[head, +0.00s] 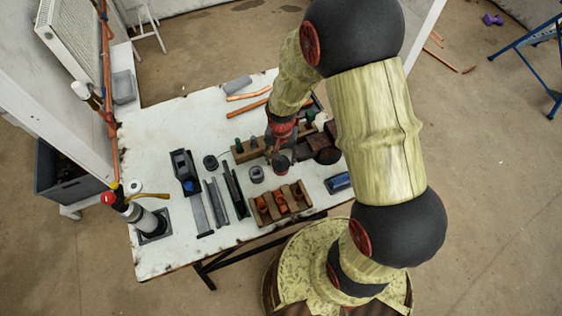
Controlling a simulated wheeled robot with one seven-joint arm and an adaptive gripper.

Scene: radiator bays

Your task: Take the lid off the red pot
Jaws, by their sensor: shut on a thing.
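My gripper (281,151) hangs over the right part of the white table, with red and dark parts at its end. It is shut on a small dark round piece (282,162), which looks like a lid, just behind the wooden tray. I cannot tell whether this piece rests on anything or is lifted. No red pot can be clearly picked out. Small red-orange items (262,203) sit in the compartments of the wooden tray (268,220), in front of my gripper. My arm hides part of the table's right side.
The white table (160,255) also holds a dark plane-like tool (185,172), dark channels (235,190), grey rings (257,174), a blue item (338,183) and copper pipes (247,95). A pipe stand (152,225) is at front left. The back left of the tabletop is mostly clear.

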